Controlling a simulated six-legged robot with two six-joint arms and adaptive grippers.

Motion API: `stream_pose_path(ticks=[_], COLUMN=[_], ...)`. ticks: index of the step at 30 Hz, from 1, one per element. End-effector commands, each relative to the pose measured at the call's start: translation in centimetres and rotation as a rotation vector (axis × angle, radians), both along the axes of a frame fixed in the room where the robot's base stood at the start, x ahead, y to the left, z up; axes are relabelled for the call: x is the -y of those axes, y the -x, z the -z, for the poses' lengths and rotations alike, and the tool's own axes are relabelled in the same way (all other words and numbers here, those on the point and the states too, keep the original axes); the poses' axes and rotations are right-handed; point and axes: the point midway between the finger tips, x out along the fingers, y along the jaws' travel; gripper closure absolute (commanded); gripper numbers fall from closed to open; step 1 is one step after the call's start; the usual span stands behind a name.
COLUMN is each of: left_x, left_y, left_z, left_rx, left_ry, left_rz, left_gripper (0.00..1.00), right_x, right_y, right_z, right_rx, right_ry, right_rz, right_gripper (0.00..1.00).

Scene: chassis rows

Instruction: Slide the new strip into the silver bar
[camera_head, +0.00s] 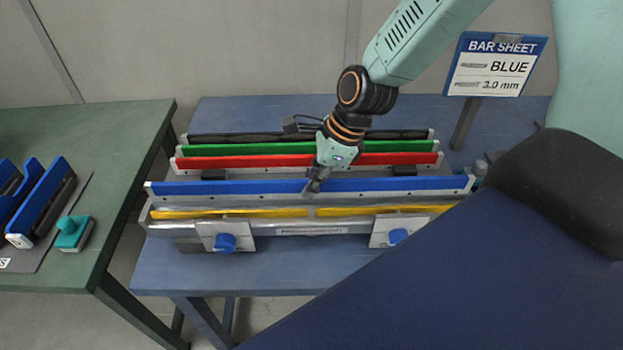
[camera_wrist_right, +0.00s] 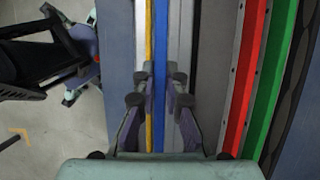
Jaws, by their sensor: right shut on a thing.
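The long blue strip (camera_head: 240,187) has a silver lower edge and lies lengthwise just behind the silver bar (camera_head: 290,228). My right gripper (camera_head: 313,187) is shut on the blue strip near its middle. In the right wrist view the blue strip (camera_wrist_right: 161,70) runs between the two fingers of the right gripper (camera_wrist_right: 158,100). The silver bar is clamped along the front of the blue table, with yellow strip (camera_head: 235,213) showing along its top and a break near the middle. Whether the blue strip touches the bar cannot be told. My left gripper is out of view.
Red (camera_head: 260,161), green (camera_head: 250,148) and black (camera_head: 240,137) strips stand in rows behind. Clamps with blue knobs (camera_head: 225,242) sit at the bar's front. A sign (camera_head: 495,65) reads BLUE, 3.0 mm. A green table (camera_head: 100,130) with blue holders stands left.

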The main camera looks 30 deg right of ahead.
Motion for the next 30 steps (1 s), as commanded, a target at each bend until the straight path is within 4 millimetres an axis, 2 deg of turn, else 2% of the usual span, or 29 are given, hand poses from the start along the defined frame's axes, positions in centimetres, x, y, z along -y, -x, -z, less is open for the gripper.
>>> stream_pose_path(ticks=[13,30], left_x=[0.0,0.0], left_y=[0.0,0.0], left_z=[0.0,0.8], left_rx=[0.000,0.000], left_ry=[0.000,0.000], left_rz=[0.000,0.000], left_gripper=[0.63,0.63], right_x=[0.0,0.1], right_y=[0.0,-0.1], right_z=[0.1,1.3], right_rx=[0.001,0.001], right_ry=[0.001,0.000], right_rz=[-0.001,0.000], right_gripper=[1.00,1.00])
